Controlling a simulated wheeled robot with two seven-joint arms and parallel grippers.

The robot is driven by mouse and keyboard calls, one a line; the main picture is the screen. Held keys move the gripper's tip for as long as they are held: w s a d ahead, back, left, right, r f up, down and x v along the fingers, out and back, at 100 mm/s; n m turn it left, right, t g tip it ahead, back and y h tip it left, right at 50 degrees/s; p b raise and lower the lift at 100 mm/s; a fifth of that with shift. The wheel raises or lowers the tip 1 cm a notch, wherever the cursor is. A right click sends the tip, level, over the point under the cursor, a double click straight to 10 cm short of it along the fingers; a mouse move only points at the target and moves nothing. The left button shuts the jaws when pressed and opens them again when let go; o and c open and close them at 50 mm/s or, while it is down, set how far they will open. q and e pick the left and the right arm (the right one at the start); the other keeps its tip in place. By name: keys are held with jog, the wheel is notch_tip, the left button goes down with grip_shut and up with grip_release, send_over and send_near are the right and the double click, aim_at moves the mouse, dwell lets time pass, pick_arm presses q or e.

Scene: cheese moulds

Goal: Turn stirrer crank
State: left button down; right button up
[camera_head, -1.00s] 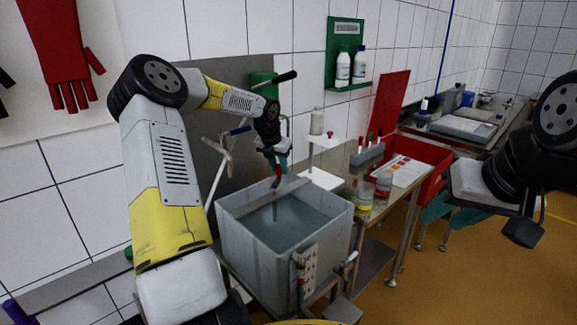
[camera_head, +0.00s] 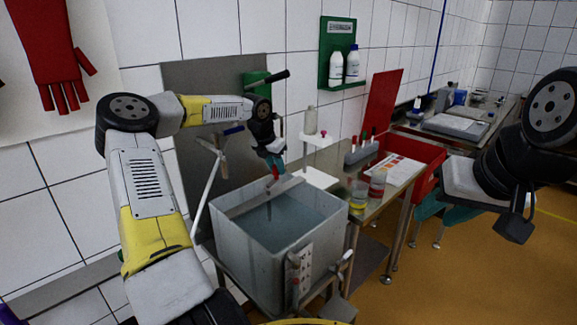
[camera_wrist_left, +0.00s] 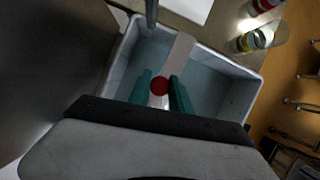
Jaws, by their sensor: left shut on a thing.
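The stirrer crank's red handle (camera_head: 274,172) stands above a grey bar (camera_head: 262,191) that crosses the open vat (camera_head: 263,268). In the left wrist view the handle shows as a red round end (camera_wrist_left: 159,85) over the grey-blue vat. My left gripper (camera_head: 272,163) reaches down from the far side of the vat and is shut on the handle, with a teal finger on each side of it (camera_wrist_left: 161,92). The crank's lower part is mostly hidden. My right gripper (camera_head: 447,209) is at the right, away from the vat; its fingers are partly hidden by its wrist.
A metal side table (camera_head: 345,192) right of the vat bears jars (camera_head: 377,184) and a bottle rack (camera_head: 361,152). A white stand with a bottle (camera_head: 311,121) is close right of my left gripper. A grey panel (camera_head: 200,80) stands behind. Orange floor is free at lower right.

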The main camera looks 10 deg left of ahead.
aim_at(271, 182)
pick_arm(q)
jog(key=c, duration=1.2)
grip_release()
jog(key=shift+o, duration=0.2)
jog(key=v, duration=0.7)
jog(key=shift+s+r, duration=0.2)
jog(key=shift+r, duration=0.15)
